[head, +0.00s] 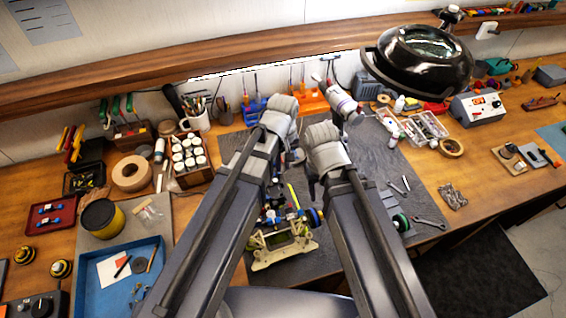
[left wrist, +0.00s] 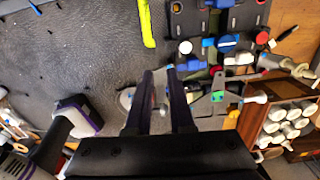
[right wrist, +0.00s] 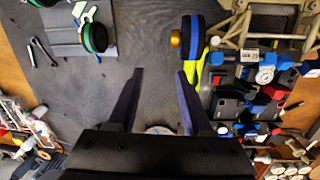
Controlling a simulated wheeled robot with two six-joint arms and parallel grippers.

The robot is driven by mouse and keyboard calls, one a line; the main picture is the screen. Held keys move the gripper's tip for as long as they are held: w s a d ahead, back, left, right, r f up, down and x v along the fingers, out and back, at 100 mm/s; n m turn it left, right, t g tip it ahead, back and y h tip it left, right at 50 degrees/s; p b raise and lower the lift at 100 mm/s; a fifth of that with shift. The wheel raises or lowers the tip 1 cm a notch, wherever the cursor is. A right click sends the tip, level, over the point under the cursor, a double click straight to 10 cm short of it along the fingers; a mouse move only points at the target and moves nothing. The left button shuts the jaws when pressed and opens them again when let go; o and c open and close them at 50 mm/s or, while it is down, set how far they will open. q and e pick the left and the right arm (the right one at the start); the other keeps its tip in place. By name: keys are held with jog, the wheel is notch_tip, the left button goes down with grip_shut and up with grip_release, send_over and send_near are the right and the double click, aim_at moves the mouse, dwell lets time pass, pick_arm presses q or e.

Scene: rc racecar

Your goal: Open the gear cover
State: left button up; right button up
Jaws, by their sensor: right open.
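The RC car chassis (head: 283,255) lies on the dark mat, partly hidden by my arms in the head view. It shows blue, red and white parts at the upper right of the left wrist view (left wrist: 222,42) and along the right side of the right wrist view (right wrist: 258,75). I cannot tell which part is the gear cover. My left gripper (left wrist: 160,72) has its fingers a small gap apart, beside the chassis, with nothing clearly held. My right gripper (right wrist: 160,72) is open and empty over the mat, left of the chassis in its own view.
A yellow-green strip (left wrist: 146,22) lies on the mat. A blue tray (head: 120,283) is at the left. A bottle rack (head: 190,160) and tape roll (head: 131,173) stand behind it. A wrench (head: 429,222) lies on the mat's right side. A black magnifier lamp (head: 420,60) hangs at back right.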

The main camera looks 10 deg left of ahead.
pick_arm(q)
jog(key=o, duration=0.4)
